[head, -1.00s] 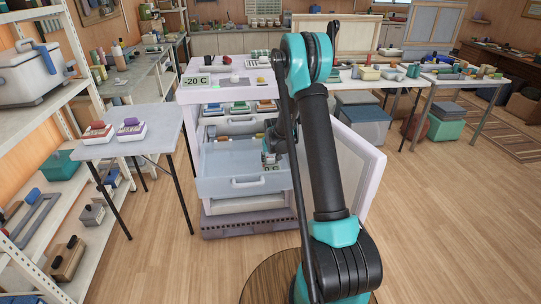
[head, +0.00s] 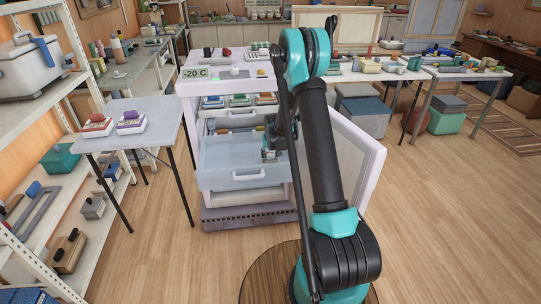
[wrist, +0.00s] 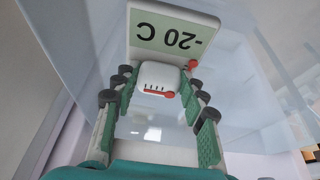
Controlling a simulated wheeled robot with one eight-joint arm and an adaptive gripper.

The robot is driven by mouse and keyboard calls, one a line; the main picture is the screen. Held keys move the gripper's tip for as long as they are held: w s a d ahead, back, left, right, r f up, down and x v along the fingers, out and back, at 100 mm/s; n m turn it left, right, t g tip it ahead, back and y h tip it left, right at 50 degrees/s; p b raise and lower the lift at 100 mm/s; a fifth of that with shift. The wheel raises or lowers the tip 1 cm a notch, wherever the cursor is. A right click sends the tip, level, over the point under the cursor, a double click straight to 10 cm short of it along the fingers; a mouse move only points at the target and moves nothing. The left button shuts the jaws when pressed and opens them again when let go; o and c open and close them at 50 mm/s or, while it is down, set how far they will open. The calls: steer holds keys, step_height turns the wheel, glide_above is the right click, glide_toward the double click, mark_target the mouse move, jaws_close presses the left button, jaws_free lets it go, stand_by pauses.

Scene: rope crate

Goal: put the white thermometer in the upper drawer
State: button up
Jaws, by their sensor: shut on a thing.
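My gripper (wrist: 156,84) is shut on the white thermometer (wrist: 172,36). In the wrist view the thermometer's face reads -20 C upside down, and a white block with a scale and red marks sits between the fingers. In the head view my gripper (head: 269,154) is low over the right part of an open, pale blue see-through drawer (head: 246,178) of the white freezer cabinet. The thermometer is hard to make out there. I cannot tell whether it touches the drawer floor.
Trays with coloured packs (head: 239,100) sit above the open drawer. Another drawer (head: 250,197) lies below it. The cabinet door (head: 345,160) stands open at right. A small table (head: 135,109) with two packs is at left. The floor at front left is clear.

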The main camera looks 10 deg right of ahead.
steer(key=shift+f, duration=0.3)
steer(key=o, duration=1.5)
steer(key=shift+r, duration=0.1)
steer(key=v, duration=1.1)
steer(key=shift+s+r, duration=0.25)
steer(key=shift+r, duration=0.05)
